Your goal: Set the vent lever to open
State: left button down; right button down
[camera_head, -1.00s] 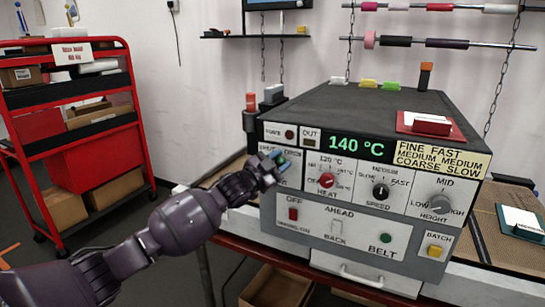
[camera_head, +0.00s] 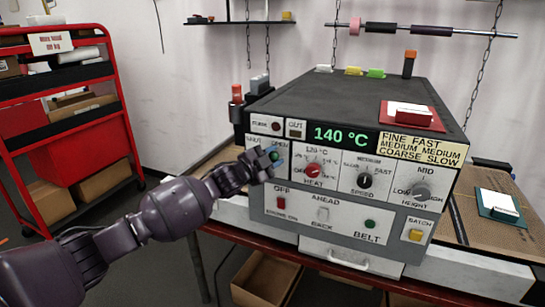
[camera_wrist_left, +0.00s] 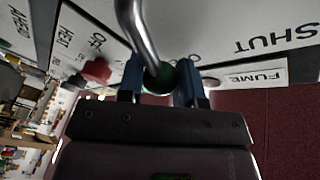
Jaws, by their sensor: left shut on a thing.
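The vent lever is a bent metal rod (camera_wrist_left: 140,28) with a green ball knob (camera_wrist_left: 160,78), seen close in the left wrist view. My left gripper (camera_head: 273,157) is shut on the knob, with one blue finger on each side of it (camera_wrist_left: 161,84). In the head view, the gripper is at the upper left of the machine's front panel, just below the SHUT and OPEN labels, and hides most of the lever. In the left wrist view, the SHUT label (camera_wrist_left: 275,40) appears upside down, to the right of the rod. My right gripper is not in view.
The grey machine (camera_head: 350,105) stands on a bench. Its red heat knob (camera_head: 314,170) is close to the right of my left gripper, and the speed knob (camera_head: 365,181) is farther right. A red shelf cart (camera_head: 100,120) stands at the left.

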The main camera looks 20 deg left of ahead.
pick_arm(q)
jog(key=c, duration=0.8)
grip_release()
jog(key=shift+s, duration=0.1)
jog(key=shift+s+a, duration=0.15)
jog(key=shift+s, duration=0.1)
jog(key=b+v, duration=0.1)
jog(key=v, duration=0.9)
